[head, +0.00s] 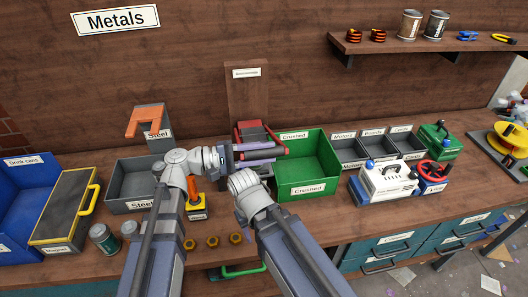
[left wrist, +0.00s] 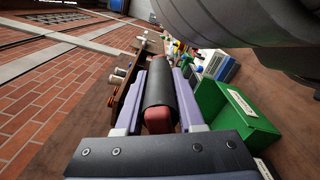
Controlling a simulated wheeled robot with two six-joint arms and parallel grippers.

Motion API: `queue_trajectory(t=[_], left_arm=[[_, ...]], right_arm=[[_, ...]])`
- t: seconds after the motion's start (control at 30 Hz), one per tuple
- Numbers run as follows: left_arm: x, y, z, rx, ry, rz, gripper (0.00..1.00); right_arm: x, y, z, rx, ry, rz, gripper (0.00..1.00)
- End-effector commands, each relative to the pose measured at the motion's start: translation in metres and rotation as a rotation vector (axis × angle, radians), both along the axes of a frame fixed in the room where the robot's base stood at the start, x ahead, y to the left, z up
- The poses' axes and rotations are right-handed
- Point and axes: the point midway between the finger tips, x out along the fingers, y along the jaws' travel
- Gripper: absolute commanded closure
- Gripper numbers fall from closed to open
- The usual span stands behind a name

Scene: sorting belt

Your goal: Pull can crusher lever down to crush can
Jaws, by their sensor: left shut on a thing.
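The can crusher (head: 250,132) is red and dark, mounted on an upright wooden board at the back of the bench. My left gripper (head: 272,153) reaches in from the left, in front of the crusher. In the left wrist view, my left gripper's fingers (left wrist: 160,100) are on either side of a black grip (left wrist: 160,88) with a red end, which looks like the lever handle; it is shut on it. The arm hides much of the crusher's lower part, and I cannot see a can in it. My right forearm shows, but its gripper does not.
A green Crushed bin (head: 308,190) stands just right of the crusher. A grey Steel bin (head: 128,203) is to the left. Two small cans (head: 103,238) stand at the front left. A white toolbox-like unit (head: 385,182) is at the right.

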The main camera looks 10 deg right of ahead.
Motion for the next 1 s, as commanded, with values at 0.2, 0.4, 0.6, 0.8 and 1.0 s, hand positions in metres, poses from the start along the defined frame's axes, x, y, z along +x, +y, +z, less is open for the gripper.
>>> queue_trajectory(t=[0.2, 0.4, 0.6, 0.8, 1.0], left_arm=[[0.0, 0.0, 0.001, -0.001, 0.002, -0.001, 0.6], [0.0, 0.0, 0.001, -0.001, 0.002, -0.001, 0.38], [0.0, 0.0, 0.001, -0.001, 0.001, -0.001, 0.33], [0.0, 0.009, 0.0, -0.001, 0.001, 0.002, 0.33], [0.001, 0.042, 0.0, -0.001, 0.001, 0.004, 0.33]], right_arm=[[0.0, 0.0, 0.0, 0.0, 0.0, 0.0, 0.5], [0.0, 0.0, 0.0, 0.0, 0.0, 0.0, 0.5], [0.0, 0.0, 0.0, 0.0, 0.0, 0.0, 0.5], [0.0, 0.0, 0.0, 0.0, 0.0, 0.0, 0.5], [0.0, 0.0, 0.0, 0.0, 0.0, 0.0, 0.5]])
